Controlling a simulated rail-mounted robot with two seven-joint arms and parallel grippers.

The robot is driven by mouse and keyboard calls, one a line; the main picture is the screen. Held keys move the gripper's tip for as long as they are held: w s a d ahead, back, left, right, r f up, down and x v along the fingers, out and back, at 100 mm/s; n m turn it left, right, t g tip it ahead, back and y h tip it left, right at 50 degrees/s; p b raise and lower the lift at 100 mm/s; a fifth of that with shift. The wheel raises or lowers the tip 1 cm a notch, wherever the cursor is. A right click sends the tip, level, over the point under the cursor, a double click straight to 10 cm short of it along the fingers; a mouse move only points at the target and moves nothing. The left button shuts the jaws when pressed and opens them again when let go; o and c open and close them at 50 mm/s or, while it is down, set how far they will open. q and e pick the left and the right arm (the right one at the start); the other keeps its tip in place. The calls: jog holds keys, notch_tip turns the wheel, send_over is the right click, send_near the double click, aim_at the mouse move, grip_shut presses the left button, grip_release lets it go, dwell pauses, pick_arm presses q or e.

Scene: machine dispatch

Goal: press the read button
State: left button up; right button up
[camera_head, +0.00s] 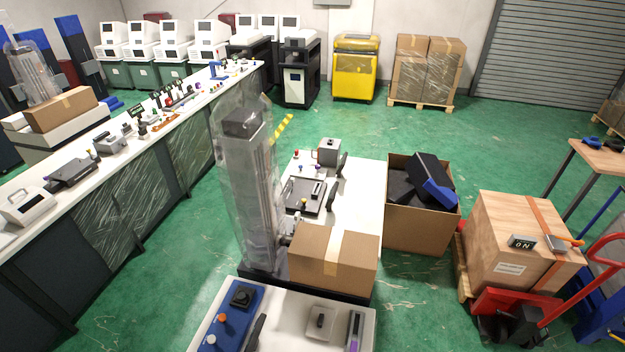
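No button that I can read as the read button shows; labels are too small to tell. A blue control panel (232,317) lies on the white front table (290,303), with a black square knob (241,296), an orange button (221,318) and a pale button (211,339). Beside it are a grey switch box (320,321) and a slim device with a purple part (354,331). A dark panel (306,196) with small controls lies on the white table behind. Neither of my grippers is in view.
A tall plastic-wrapped machine (247,190) and a closed cardboard box (333,261) stand behind the front table. An open box (418,229) holds dark items. A wooden crate (510,271) carries a small "ON" display (522,243). Green floor is free at centre right.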

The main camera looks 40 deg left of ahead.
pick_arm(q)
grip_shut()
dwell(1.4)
